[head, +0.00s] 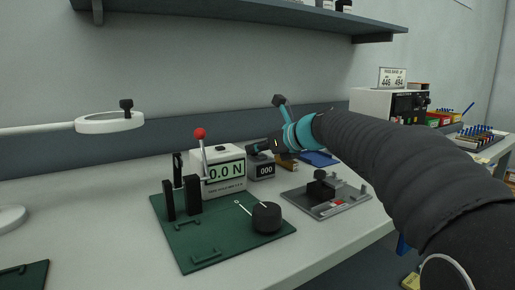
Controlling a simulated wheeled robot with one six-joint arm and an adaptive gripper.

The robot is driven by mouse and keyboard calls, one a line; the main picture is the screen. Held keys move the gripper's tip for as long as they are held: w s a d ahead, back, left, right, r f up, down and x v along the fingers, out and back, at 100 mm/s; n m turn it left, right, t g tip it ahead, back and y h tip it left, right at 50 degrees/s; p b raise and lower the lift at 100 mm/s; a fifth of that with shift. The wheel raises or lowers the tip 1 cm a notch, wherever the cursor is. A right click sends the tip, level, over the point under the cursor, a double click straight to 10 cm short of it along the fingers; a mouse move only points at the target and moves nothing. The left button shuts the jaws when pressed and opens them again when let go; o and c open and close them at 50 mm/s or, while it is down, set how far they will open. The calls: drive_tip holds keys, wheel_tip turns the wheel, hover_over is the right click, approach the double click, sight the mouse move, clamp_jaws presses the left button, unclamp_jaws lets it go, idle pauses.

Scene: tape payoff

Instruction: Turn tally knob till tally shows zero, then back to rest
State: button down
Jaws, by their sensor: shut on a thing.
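The tally (262,171) is a small dark box with a pale display that appears to read 000. It stands on the bench, right of the white force gauge. My gripper (260,148) is at the top of the tally, reaching in from the right. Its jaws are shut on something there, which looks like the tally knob. The knob itself is hidden by the jaws, so its angle cannot be seen.
The white gauge (224,172) reads 0.0 N and has a red-topped lever close left of my gripper. A green plate (200,248) with black posts and a black knob lies in front. A grey tray (305,208) lies right. A shelf (240,14) hangs above.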

drive_tip(key=shift+w+d, duration=0.1)
drive_tip(key=n+g+y, duration=0.1)
drive_tip(key=n+g, duration=0.2)
drive_tip(key=shift+w+y, duration=0.15)
drive_tip(key=shift+y, duration=0.25)
drive_tip(key=shift+w+n+g+y, duration=0.1)
drive_tip(key=shift+n+g+y, duration=0.6)
drive_tip(key=shift+n+g, duration=1.7)
drive_tip(key=shift+g, duration=0.4)
drive_tip(key=c, duration=1.1)
unclamp_jaws()
drive_tip(key=shift+d, duration=0.15)
drive_tip(key=v, duration=1.2)
